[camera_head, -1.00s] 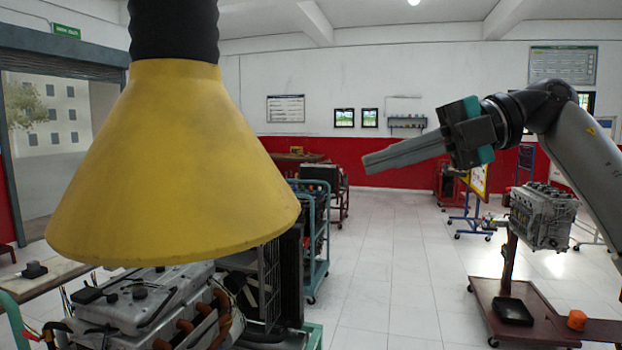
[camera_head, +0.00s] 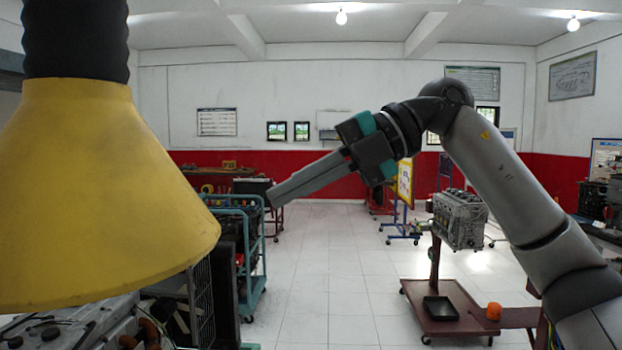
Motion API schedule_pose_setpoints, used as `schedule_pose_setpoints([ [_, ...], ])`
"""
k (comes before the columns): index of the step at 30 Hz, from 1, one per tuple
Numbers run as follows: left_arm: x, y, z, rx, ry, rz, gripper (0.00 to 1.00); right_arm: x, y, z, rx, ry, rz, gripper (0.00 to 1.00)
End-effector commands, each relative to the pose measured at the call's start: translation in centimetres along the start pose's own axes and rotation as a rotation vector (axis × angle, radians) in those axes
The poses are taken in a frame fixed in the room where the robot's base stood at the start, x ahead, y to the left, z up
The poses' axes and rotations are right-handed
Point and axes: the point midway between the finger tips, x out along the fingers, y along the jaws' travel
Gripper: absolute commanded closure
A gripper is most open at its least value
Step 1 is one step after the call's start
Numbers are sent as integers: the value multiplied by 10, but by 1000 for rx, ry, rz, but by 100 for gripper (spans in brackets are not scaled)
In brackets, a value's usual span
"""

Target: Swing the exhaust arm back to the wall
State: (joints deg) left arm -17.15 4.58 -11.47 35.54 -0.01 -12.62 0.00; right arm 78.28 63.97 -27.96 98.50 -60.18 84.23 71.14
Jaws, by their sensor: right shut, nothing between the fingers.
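The exhaust arm shows as a large yellow hood (camera_head: 90,200) on a black ribbed hose (camera_head: 75,40), close at the left of the head view. The hood hangs with its wide end down, above a grey engine. My right gripper (camera_head: 274,197) is to the right of the hood, in the middle of the view, pointing left and slightly down. Its fingers are shut with nothing between them, and it appears apart from the hood. The upper hose and whatever carries it are out of view. My left gripper is not in view.
A grey engine (camera_head: 60,325) sits below the hood, beside a teal-framed trolley (camera_head: 255,262). An engine on a dark red stand (camera_head: 460,222) with a black tray (camera_head: 440,308) and orange object (camera_head: 493,311) is at right. White tiled floor (camera_head: 330,270) lies clear between.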

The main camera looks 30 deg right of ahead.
Motion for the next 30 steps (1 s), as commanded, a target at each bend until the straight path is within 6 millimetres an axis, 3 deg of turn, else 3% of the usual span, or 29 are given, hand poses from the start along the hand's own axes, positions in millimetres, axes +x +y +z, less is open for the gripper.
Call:
schedule_pose_setpoints([
  [6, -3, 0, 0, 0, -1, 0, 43, 47, 0, -1, -2, 4, -1, 100],
  [12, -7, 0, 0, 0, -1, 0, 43, 75, 1, 0, 1, 2, 1, 100],
  [18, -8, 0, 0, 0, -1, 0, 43, 84, 0, 0, 1, 0, 2, 100],
  [30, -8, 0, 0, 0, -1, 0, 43, 85, 1, 0, 1, 0, 1, 100],
])
